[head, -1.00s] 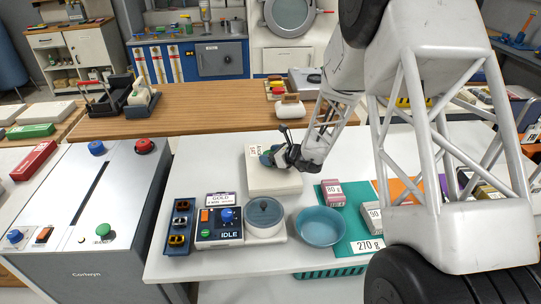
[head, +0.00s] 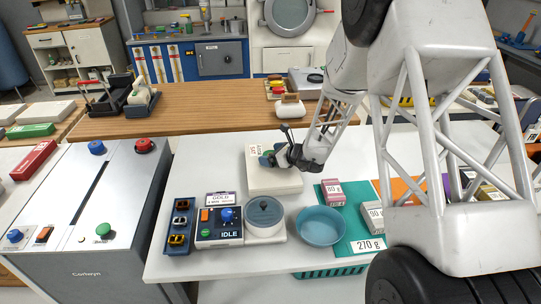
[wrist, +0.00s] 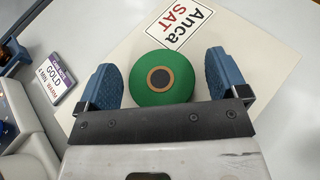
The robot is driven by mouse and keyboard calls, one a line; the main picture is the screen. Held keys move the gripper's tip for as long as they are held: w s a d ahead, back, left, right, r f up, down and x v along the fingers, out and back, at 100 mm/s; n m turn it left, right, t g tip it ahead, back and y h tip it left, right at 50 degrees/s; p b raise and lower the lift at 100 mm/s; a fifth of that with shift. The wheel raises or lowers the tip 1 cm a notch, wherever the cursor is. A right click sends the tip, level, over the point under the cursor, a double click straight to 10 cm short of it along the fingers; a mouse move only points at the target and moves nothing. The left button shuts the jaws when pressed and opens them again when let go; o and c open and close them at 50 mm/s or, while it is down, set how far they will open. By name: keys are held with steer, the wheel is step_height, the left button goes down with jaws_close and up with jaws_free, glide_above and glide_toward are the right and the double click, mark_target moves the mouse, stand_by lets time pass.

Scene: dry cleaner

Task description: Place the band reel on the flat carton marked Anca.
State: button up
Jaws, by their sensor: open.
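The band reel (wrist: 153,88), a green disc with a brown ring and dark centre, lies flat over the pale flat carton (wrist: 255,75) in the wrist view. It appears to rest on the carton's top. My gripper (wrist: 160,72) is open, with one blue finger on each side of the reel and visible gaps between. In the head view my gripper (head: 276,156) is low over the carton (head: 275,184), partly hiding its top and the reel.
A pot (head: 264,216) and a control box (head: 219,225) marked IDLE stand in front of the carton. A blue bowl (head: 320,226) and a teal mat (head: 357,232) with small boxes are to the right. White table is bare left of the carton.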

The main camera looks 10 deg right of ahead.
steer(key=v, duration=1.1)
steer(key=shift+s+d, duration=0.15)
steer(key=shift+d, duration=0.05)
stand_by(0.4)
steer(key=s+a+r+n+g+h, duration=0.1)
steer(key=s+a+r+n+g, duration=0.2)
steer(key=s+r+n, duration=0.5)
steer(key=s+a+r+n+g, duration=0.3)
steer(key=s+r+n, duration=0.25)
steer(key=s, duration=0.45)
steer(key=s+d+r+n+h, duration=0.2)
steer(key=s+n+h, duration=0.1)
steer(key=s, duration=0.4)
steer(key=s+d+r+n+h, duration=0.2)
steer(key=s+n, duration=0.3)
steer(key=s, duration=0.3)
steer(key=s+d+r+n+h, duration=0.3)
steer(key=s+n+h, duration=0.1)
steer(key=s, duration=0.4)
steer(key=shift+s+r, duration=0.25)
steer(key=shift+r, duration=0.05)
